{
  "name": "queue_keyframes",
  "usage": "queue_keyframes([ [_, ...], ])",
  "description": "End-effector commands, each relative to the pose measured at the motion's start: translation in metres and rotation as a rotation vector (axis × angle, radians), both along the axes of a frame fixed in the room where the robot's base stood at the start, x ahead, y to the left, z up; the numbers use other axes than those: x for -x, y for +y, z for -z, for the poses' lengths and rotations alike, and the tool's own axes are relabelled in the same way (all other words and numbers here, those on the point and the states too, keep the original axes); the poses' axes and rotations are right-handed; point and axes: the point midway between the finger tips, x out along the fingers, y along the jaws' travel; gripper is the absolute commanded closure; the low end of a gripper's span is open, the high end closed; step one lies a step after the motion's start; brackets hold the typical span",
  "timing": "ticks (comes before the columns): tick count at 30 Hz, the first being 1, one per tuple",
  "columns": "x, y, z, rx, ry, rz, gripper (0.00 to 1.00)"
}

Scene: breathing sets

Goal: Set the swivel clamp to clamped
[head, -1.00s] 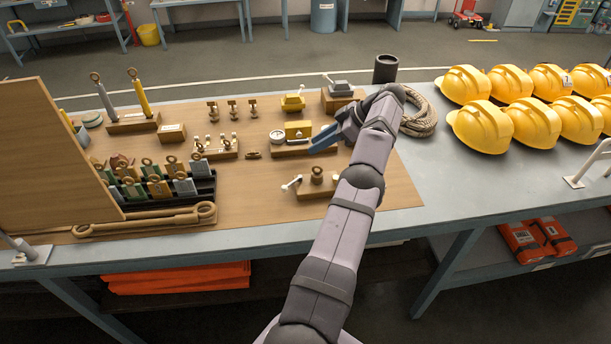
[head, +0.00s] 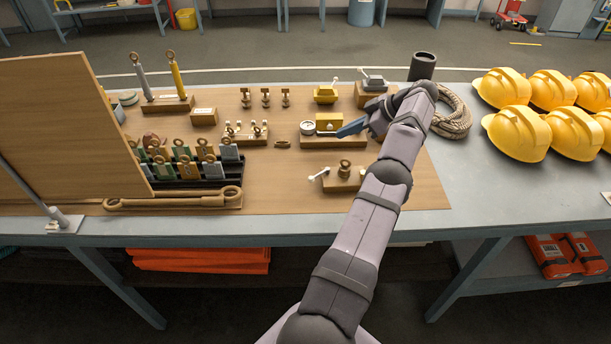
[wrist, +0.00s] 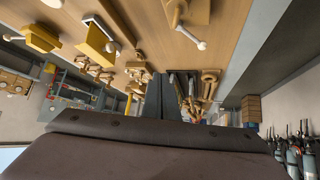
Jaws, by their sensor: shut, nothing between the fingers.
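The fixture I take to be the swivel clamp is a wooden block (head: 352,184) with a round brass post (head: 345,168) and a lever with a white knob (head: 320,174) pointing left. The same lever and knob seem to show at the top of the wrist view (wrist: 201,45). Whether it is clamped I cannot tell. My gripper (head: 342,132) has blue fingers, shut and empty, above the board behind that block, beside a yellow box (head: 329,121) on a wooden base. The shut fingers also show in the wrist view (wrist: 160,82).
A grey lever fixture (head: 375,80) and a yellow lever fixture (head: 326,95) stand farther back. A dark cup (head: 423,67), coiled rope (head: 455,115) and yellow helmets (head: 517,133) lie to the right. An upright wooden panel (head: 65,125) stands at left. Board around the lever block is mostly clear.

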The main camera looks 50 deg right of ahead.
Motion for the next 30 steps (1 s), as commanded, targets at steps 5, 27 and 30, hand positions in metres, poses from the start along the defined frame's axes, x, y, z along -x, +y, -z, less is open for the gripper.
queue_keyframes([
  [5,-0.055,-0.01,-0.012,0.079,-0.109,0.052,1.0],
  [27,-0.264,-0.048,-0.118,0.299,-0.591,0.768,1.0],
  [30,-0.269,-0.045,-0.116,0.295,-0.587,0.893,1.0],
])
